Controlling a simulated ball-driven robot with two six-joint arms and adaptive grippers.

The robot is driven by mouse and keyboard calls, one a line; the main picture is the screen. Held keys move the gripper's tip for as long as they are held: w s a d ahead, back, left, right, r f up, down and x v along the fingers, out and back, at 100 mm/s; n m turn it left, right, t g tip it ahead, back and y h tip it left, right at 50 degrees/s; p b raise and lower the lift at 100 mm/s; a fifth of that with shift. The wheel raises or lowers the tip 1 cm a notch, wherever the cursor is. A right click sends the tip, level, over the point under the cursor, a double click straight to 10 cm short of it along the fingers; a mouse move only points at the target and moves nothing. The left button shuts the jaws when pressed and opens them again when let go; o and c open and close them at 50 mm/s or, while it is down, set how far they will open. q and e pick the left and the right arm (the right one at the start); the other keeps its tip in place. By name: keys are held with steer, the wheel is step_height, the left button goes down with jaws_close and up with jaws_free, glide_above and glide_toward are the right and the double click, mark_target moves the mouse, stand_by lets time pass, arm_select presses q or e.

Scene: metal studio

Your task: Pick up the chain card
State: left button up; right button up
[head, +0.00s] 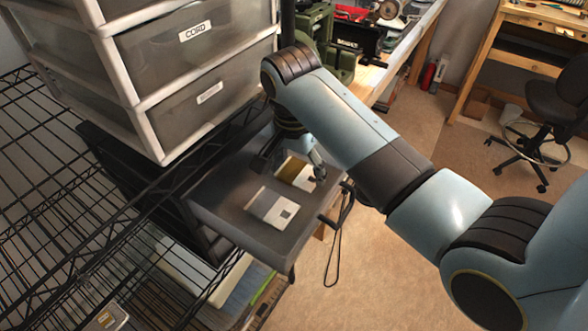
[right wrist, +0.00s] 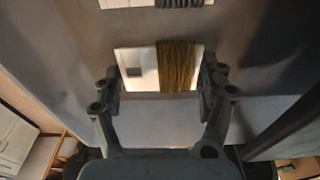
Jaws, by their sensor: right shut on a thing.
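A white card with a band of golden-brown strands (head: 296,173) is on the grey surface in the head view. In the right wrist view the card (right wrist: 138,68) lies between my fingertips, strands to the right and a small grey square to the left. My right gripper (head: 290,168) is shut on this card from both sides, as the right wrist view (right wrist: 160,80) shows. Whether it is lifted, I cannot tell. A second white card with a grey part (head: 266,206) lies beside it, apart from the gripper. No readable writing shows which is the chain card. My left gripper is out of view.
The grey surface (head: 229,208) is small, with a dark cord loop (head: 334,262) hanging at its right. White drawers (head: 190,50), one labelled CORD, rise behind it at the left. A black wire rack (head: 70,190) stands at the left. Open floor lies to the right.

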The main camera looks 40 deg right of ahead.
mark_target(300, 169)
steer(key=shift+c, duration=1)
steer(key=shift+r, duration=0.55)
step_height(300, 169, up, 3)
steer(key=shift+f+b, duration=0.1)
steer(key=shift+b, duration=0.45)
steer(key=s+d+r, duration=0.1)
steer(key=d+r, duration=0.1)
steer(key=d, duration=0.1)
steer(key=s+d+r, duration=0.2)
steer(key=d, duration=0.1)
steer(key=s+d+r, duration=0.2)
steer(key=d, duration=0.1)
steer(key=shift+d+r+b, duration=0.15)
steer(key=shift+r+b, duration=0.1)
steer(key=shift+b, duration=0.05)
steer(key=shift+s+d+r, duration=0.3)
steer(key=shift+s+d, duration=0.05)
steer(key=shift+d, duration=0.15)
